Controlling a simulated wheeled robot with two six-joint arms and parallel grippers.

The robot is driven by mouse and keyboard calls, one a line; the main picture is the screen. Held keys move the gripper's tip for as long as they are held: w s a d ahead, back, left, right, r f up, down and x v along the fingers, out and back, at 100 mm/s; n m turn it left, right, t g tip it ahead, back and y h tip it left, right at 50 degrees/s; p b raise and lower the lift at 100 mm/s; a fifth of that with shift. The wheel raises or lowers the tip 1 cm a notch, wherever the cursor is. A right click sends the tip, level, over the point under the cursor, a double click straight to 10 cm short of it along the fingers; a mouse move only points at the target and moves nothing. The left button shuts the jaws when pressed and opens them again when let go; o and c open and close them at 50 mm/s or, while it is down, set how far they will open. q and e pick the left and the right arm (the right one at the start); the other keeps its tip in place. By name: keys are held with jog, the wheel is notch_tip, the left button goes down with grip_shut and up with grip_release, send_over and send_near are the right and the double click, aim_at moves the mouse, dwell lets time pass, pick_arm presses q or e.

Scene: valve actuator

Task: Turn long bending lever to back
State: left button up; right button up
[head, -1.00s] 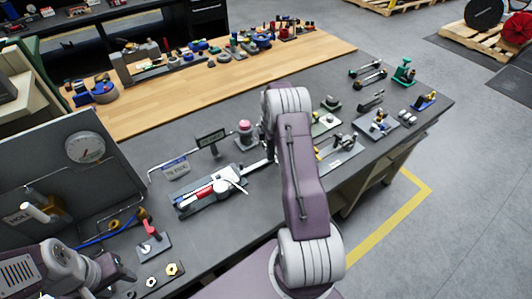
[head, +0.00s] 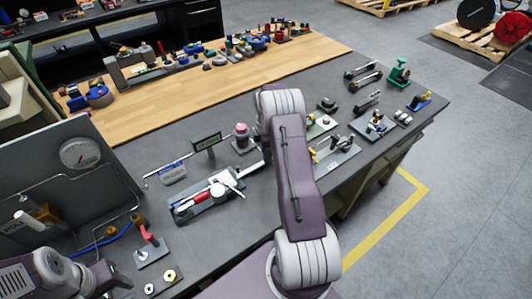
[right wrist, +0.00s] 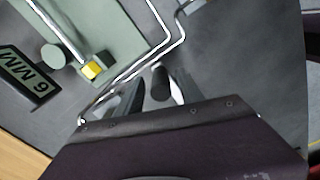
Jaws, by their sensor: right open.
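In the right wrist view my right gripper (right wrist: 157,95) is open. A dark cylindrical end (right wrist: 160,80) shows between its fingers; I cannot tell whether they touch it, or whether it is the long lever's end. A twice-bent silver rod (right wrist: 135,70) lies just beyond the fingers. My left arm shows at the lower left of the head view; its fingers are not clear.
A small black sign (head: 207,142) stands behind the device; it reads 6 MM in the right wrist view (right wrist: 27,75). A pink-topped knob (head: 242,130) stands beside it. A gauge panel (head: 80,155) is at left. Several small fixtures crowd the bench's right side.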

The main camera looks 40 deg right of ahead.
notch_tip(320, 180, up, 9)
jog(key=shift+r+b, duration=0.1)
jog(key=shift+b, duration=0.65)
